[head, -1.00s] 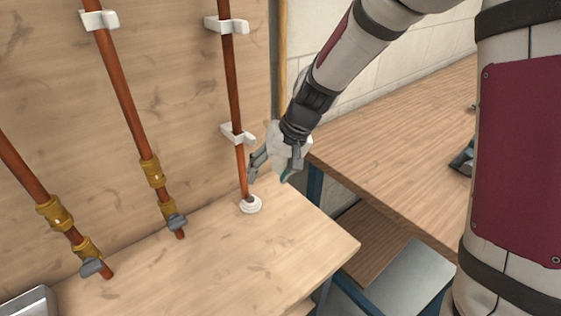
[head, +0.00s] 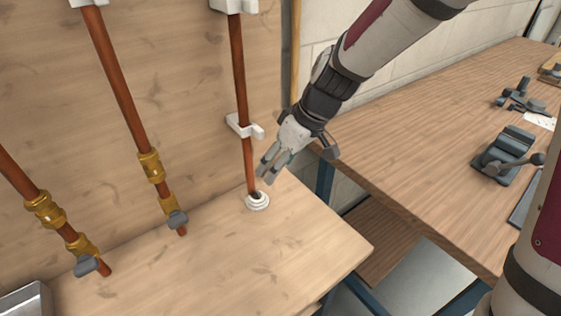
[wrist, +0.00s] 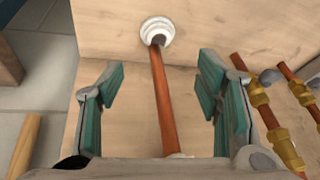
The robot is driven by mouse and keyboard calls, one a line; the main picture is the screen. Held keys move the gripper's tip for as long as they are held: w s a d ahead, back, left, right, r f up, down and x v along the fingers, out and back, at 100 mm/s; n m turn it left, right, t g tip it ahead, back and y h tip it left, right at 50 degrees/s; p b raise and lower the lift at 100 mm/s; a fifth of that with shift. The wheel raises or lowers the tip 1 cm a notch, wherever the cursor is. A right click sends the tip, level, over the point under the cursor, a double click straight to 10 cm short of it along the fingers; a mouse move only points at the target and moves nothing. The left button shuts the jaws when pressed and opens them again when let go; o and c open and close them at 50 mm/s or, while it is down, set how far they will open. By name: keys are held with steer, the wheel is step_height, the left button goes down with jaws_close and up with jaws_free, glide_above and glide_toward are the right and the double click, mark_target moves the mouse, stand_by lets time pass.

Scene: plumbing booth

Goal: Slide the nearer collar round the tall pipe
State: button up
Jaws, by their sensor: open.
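The tall copper pipe (head: 240,80) stands at the right of the wooden back board. White ringed collar pieces (head: 257,202) sit round its foot on the bench top; I cannot tell whether they are one or two collars. My gripper (head: 265,173) is open and empty, just right of the pipe and a little above the collar. In the wrist view, the pipe (wrist: 164,100) runs up the middle between the open teal-padded fingers (wrist: 160,76) to the white collar (wrist: 157,28), which is beyond the fingertips. No contact shows.
A white clip (head: 243,126) holds the pipe above my gripper. Two other copper pipes with brass fittings (head: 151,167) and grey valve handles stand to the left. The bench top (head: 300,235) is clear in front. A second table (head: 420,140) with tools stands right.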

mark_target(259, 195)
steer(key=b+x, duration=0.1)
steer(key=x, duration=1.2)
steer(key=shift+a+f, duration=0.25)
steer(key=shift+f, duration=0.05)
steer(key=c, duration=1)
